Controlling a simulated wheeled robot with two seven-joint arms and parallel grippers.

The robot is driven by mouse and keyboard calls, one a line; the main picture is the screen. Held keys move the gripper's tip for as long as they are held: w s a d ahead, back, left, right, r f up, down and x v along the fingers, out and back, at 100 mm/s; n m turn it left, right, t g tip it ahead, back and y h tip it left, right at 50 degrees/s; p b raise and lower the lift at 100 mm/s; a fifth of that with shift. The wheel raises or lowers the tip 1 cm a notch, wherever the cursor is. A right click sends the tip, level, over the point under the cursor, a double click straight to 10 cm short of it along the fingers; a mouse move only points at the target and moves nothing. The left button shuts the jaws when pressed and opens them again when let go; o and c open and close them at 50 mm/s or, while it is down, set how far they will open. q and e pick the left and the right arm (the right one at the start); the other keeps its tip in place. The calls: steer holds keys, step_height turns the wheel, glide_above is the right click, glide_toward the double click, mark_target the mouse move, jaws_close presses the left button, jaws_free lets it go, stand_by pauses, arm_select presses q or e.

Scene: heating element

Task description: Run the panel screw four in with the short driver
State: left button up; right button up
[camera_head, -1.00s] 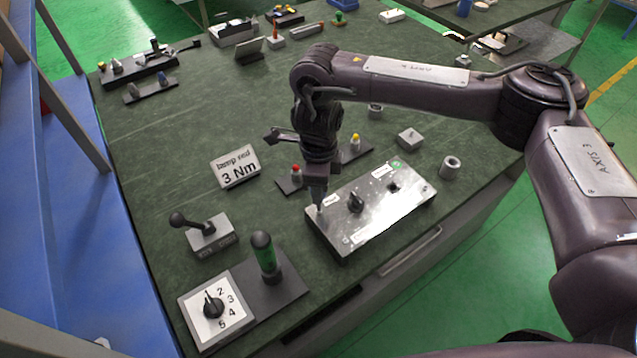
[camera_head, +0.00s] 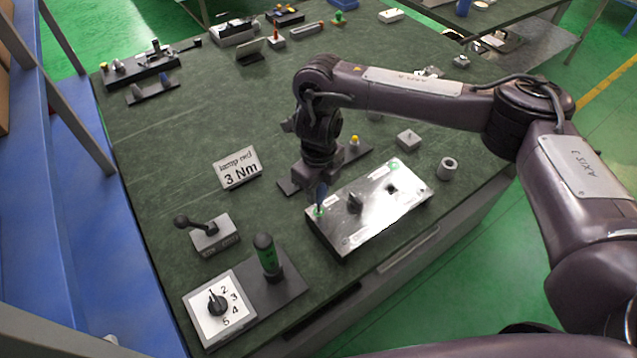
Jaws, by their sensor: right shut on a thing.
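The metal panel (camera_head: 372,215) lies on a dark box near the bench's front edge, with a black knob (camera_head: 354,203) and a small dark square part on top. My right gripper (camera_head: 319,186) is over the panel's back left corner, pointing down. It is shut on a small dark blue piece (camera_head: 320,196), which looks like the short driver's handle. Its lower end meets or hides a green spot (camera_head: 318,211) at that corner. I cannot make out a screw or the driver's tip. My left gripper is not in view.
A yellow-topped tool (camera_head: 354,142) stands in a holder behind the panel. A "3 Nm" sign (camera_head: 238,168), a lever box (camera_head: 213,232), a green-handled tool (camera_head: 266,254) and a numbered dial (camera_head: 218,307) stand to the left. A grey ring (camera_head: 447,168) is at the right.

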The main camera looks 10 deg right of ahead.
steer(key=shift+m, duration=0.4)
steer(key=shift+r+p, duration=0.4)
steer(key=shift+p, duration=0.05)
step_height(320, 180, up, 4)
steer(key=p, duration=0.3)
steer(key=shift+p, duration=0.35)
